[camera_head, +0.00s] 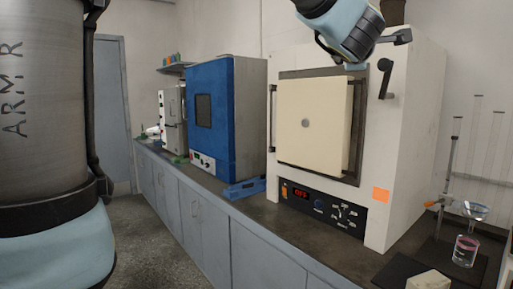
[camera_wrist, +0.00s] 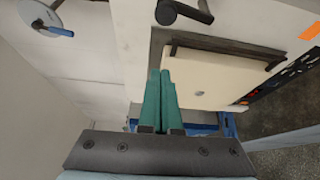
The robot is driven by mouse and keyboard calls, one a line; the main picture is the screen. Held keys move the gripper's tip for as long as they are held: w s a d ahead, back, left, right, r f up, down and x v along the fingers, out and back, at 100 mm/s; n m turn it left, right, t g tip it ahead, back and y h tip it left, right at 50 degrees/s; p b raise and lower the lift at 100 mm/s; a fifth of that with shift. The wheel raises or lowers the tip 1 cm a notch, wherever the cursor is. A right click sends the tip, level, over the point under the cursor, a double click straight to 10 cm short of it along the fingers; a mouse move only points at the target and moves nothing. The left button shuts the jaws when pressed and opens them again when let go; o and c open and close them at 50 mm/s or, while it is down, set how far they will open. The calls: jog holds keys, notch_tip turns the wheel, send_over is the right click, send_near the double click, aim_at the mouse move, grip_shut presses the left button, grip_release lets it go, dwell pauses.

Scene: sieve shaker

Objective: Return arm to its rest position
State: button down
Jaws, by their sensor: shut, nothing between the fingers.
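My gripper (camera_wrist: 161,76) shows in the wrist view with its two green fingers together, shut and empty. In the head view, the end of my arm (camera_head: 345,28) is at the top, in front of the upper part of a white furnace (camera_head: 412,120). The fingers cannot be made out clearly there. The furnace's cream door (camera_head: 318,112) looks closed, and it also shows in the wrist view (camera_wrist: 215,80), to the right of the fingers. I cannot tell whether the gripper touches the furnace.
A black handle (camera_head: 384,78) sticks out at the furnace's upper right. A blue oven (camera_head: 212,110) stands to its left on the dark counter. A beaker (camera_head: 465,250) with pink contents and a glass stand (camera_head: 452,165) are at the right. Open floor (camera_head: 155,240) lies before the cabinets.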

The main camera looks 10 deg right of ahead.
jog(key=w+a+f+n+g+y, duration=0.2)
jog(key=w+a+f+n+y, duration=0.25)
jog(key=a+f+n, duration=0.6)
jog(key=w+a+f+n+g+y, duration=0.2)
jog(key=w+a+f+n+y, duration=0.25)
jog(key=a+f+n, duration=0.65)
jog(key=s+a+f+m+g, duration=0.4)
jog(key=s+a+f+m, duration=0.4)
jog(key=m, duration=0.9)
jog(key=s+a+f+m+g, duration=0.5)
jog(key=s+a+f+m, duration=0.3)
jog(key=m, duration=0.9)
jog(key=a+f, duration=0.3)
jog(key=f, duration=0.2)
jog(key=shift+a+f+y, duration=0.2)
jog(key=shift+f+y, duration=0.2)
jog(key=c, duration=1.6)
grip_release()
jog(key=shift+m, duration=0.25)
